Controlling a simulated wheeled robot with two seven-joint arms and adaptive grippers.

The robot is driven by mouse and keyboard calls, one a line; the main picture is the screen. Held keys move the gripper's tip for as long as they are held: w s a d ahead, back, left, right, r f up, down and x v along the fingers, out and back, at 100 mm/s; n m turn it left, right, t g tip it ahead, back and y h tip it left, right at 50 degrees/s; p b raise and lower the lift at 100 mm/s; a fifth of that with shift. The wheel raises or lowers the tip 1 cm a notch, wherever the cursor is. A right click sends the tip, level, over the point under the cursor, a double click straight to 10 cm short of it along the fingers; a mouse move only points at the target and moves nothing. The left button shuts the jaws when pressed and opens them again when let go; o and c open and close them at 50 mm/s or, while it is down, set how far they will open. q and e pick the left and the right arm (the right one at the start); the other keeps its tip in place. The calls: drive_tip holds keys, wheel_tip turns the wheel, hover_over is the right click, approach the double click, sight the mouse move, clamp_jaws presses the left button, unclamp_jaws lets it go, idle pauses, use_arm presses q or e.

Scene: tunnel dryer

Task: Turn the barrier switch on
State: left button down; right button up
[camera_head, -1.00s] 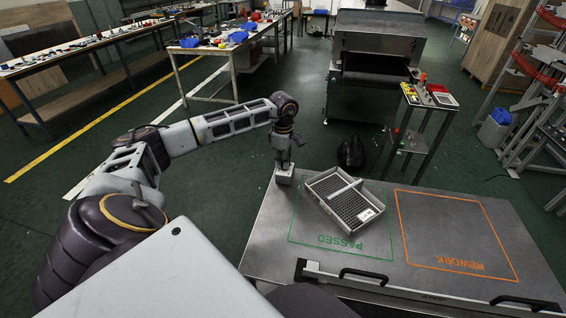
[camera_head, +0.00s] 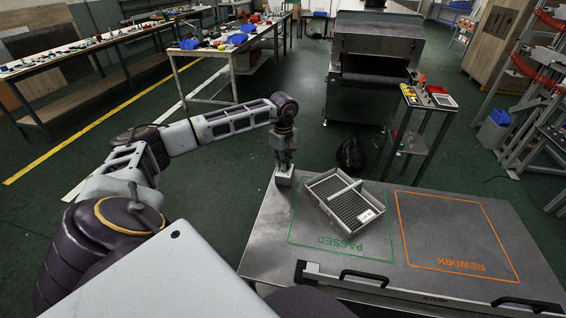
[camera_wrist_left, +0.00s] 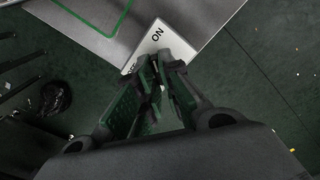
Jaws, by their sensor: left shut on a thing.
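The barrier switch is a small pale box (camera_head: 284,177) at the far left corner of the metal table in the head view. In the left wrist view its light plate (camera_wrist_left: 150,38) shows the word ON. My left gripper (camera_head: 284,166) points straight down onto the top of the box. In the left wrist view the fingers of this gripper (camera_wrist_left: 160,66) are close together over the plate, shut on the switch's handle. The fingers hide the handle, so its position cannot be told. My right gripper is not in view.
A grey mesh tray (camera_head: 318,183) lies tilted within the green PASSED outline. The orange REWORK outline (camera_head: 455,263) is empty. A small stand (camera_head: 413,143) with a button panel is behind the table. A dark machine (camera_head: 375,75) stands further back.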

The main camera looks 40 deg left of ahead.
use_arm(q)
drive_tip(key=shift+r, duration=0.1)
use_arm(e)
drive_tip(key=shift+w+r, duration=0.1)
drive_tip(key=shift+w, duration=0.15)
use_arm(q)
drive_tip(key=c, duration=1.6)
unclamp_jaws()
drive_tip(key=shift+r, duration=0.55)
wheel_tip(320, 180, up, 11)
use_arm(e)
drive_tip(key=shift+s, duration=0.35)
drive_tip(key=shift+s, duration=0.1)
